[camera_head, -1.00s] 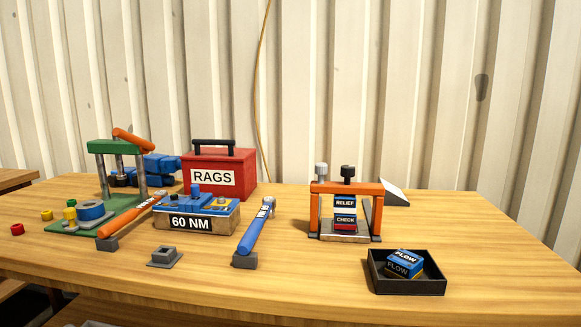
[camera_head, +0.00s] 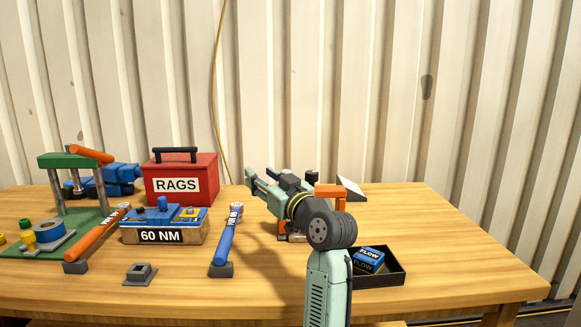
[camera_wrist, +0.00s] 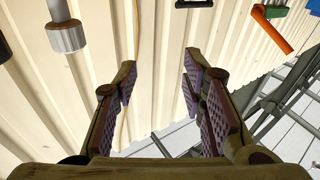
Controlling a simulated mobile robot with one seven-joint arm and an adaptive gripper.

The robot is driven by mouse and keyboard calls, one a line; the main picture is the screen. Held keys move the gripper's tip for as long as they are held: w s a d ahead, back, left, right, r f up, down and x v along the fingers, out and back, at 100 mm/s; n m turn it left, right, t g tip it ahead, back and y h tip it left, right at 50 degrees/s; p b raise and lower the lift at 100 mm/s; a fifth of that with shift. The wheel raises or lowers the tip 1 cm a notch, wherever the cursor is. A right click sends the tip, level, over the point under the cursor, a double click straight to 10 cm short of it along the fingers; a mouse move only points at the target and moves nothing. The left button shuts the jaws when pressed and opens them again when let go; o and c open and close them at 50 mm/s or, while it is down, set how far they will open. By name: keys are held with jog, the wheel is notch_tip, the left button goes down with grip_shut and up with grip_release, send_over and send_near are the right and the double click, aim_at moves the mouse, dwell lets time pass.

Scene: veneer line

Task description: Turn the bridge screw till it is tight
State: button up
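The orange bridge (camera_head: 330,190) stands on the right part of the table, largely hidden behind my arm in the head view. Its black screw (camera_head: 312,176) shows on top. The grey screw is hidden there by my gripper (camera_head: 258,178), which is in front of the bridge and points left. In the wrist view a grey knob (camera_wrist: 66,37), apparently that grey screw, is at the upper left, outside the fingers. My gripper (camera_wrist: 155,85) is open and empty, its purple pads well apart.
A dark tray (camera_head: 390,280) with a blue FLOW block (camera_head: 370,259) is right of my arm. A blue wrench (camera_head: 226,240), the 60 NM stand (camera_head: 160,236), red RAGS box (camera_head: 180,180) and green press (camera_head: 85,160) stand left. The table's front middle is clear.

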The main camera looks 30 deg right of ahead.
jog(key=m+g+h, duration=0.1)
jog(key=m+h, duration=0.1)
send_near(316, 175)
jog(key=w, duration=0.2)
jog(key=w+p, duration=0.1)
jog(key=w, duration=0.2)
jog(key=w+p, duration=0.1)
jog(key=w, duration=0.2)
jog(key=w+p, duration=0.2)
jog(key=w, duration=0.1)
jog(key=shift+w+d+r, duration=0.2)
jog(key=shift+d, duration=0.15)
jog(key=shift+w+f, duration=0.1)
jog(key=shift+w, duration=0.2)
jog(key=shift+c, duration=0.3)
grip_shut()
